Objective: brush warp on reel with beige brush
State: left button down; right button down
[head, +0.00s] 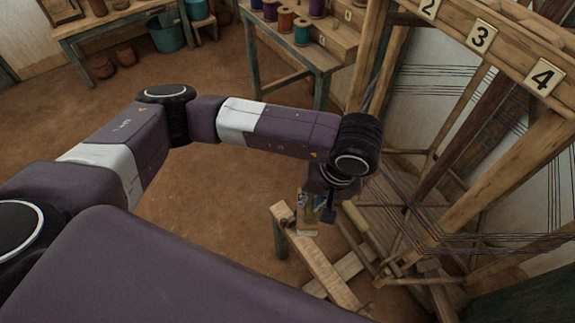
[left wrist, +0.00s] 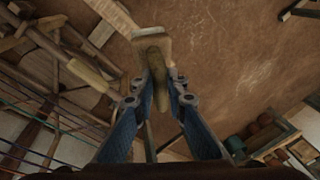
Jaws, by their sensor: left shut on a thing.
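My left gripper (head: 316,208) points down near the middle of the head view and is shut on the beige brush (head: 308,228). In the left wrist view the brush's tan handle (left wrist: 158,85) lies between the blue fingers, and its pale, wider end (left wrist: 151,42) sticks out past the fingertips. Dark warp threads (head: 485,243) run across a wooden frame to the right of the gripper, apart from the brush. More threads (head: 440,70) run higher up behind the posts. Coloured threads also show in the left wrist view (left wrist: 35,105). My right gripper is not in view.
A wooden beam on a stand (head: 322,262) lies just below the brush. Posts and a numbered rail (head: 510,55) crowd the right side. A table with thread spools (head: 302,32) stands behind. The brown floor (head: 215,200) to the left is open.

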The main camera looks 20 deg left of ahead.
pick_arm(q)
jog(key=w+d+r+n+g+h, duration=0.2)
jog(key=d+r+n+g+h, duration=0.2)
jog(key=d+n+h, duration=0.5)
jog(key=w+a+f+n+t+h+b, duration=0.1)
jog(key=w+a+n+t+h, duration=0.1)
jog(key=a+n+t, duration=0.5)
jog(key=w+a+f+n+t+h+b, duration=0.1)
jog(key=w+a+n+t+h, duration=0.1)
jog(key=a+n+t, duration=0.6)
jog(key=w+d+m+g+p, duration=0.1)
jog(key=w+d+g, duration=0.2)
jog(key=w, duration=0.4)
jog(key=shift+d+p, duration=0.35)
jog(key=shift+d, duration=0.15)
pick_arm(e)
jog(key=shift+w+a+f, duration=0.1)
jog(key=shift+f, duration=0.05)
